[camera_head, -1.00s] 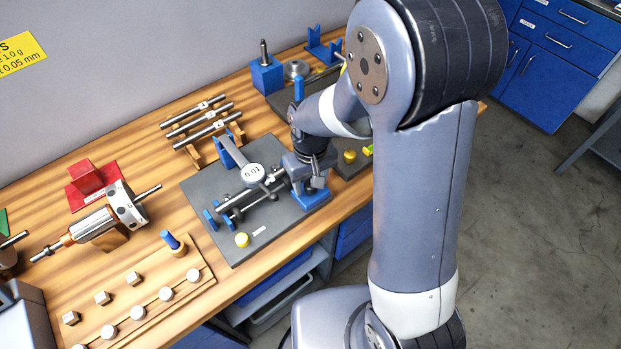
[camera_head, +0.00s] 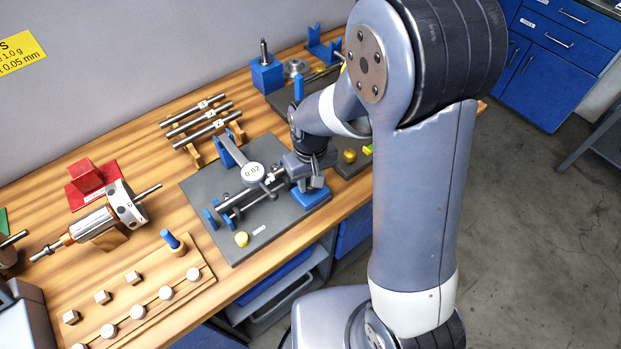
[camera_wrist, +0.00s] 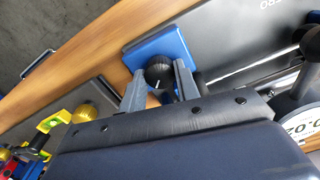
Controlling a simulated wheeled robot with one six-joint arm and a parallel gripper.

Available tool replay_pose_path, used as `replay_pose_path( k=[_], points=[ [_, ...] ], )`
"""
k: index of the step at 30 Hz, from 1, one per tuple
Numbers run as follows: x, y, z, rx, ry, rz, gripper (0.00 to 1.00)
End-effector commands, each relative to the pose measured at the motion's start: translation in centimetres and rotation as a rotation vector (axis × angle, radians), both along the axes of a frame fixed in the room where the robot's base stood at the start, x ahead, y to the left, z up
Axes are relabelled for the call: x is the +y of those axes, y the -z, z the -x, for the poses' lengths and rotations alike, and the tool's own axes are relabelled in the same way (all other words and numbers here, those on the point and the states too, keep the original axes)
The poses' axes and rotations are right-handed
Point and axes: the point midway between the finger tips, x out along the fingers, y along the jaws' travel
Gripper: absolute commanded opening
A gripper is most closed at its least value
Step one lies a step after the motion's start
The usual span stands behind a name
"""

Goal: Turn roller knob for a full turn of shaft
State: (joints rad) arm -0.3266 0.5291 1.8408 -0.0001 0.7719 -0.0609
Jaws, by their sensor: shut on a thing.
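The black ribbed roller knob (camera_wrist: 159,73) with a white mark sits on a blue block (camera_wrist: 150,50) in the wrist view. My gripper (camera_wrist: 160,88) is shut on the knob, one grey finger on each side. In the head view my gripper (camera_head: 303,172) is at the right end of the roller fixture and hides the knob. The shaft (camera_head: 250,198) lies across the fixture on the dark grey plate (camera_head: 240,258). A round dial gauge (camera_head: 254,172) above it reads 0.02. The dial also shows partly in the wrist view (camera_wrist: 302,122).
Several spare shafts (camera_head: 203,118) lie on a rack behind. A rotor (camera_head: 108,218) and a wooden weight board (camera_head: 150,300) stand left. Another plate with a brass knob (camera_head: 350,156) is at right.

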Motion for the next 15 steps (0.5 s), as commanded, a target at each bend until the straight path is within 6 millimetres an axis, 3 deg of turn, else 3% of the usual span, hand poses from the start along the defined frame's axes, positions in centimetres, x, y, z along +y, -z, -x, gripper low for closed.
replay_pose_path(
  k=[15],
  points=[
    [0.02,0.09,-0.07,-0.002,0.308,-0.001,0.07]
  ],
)
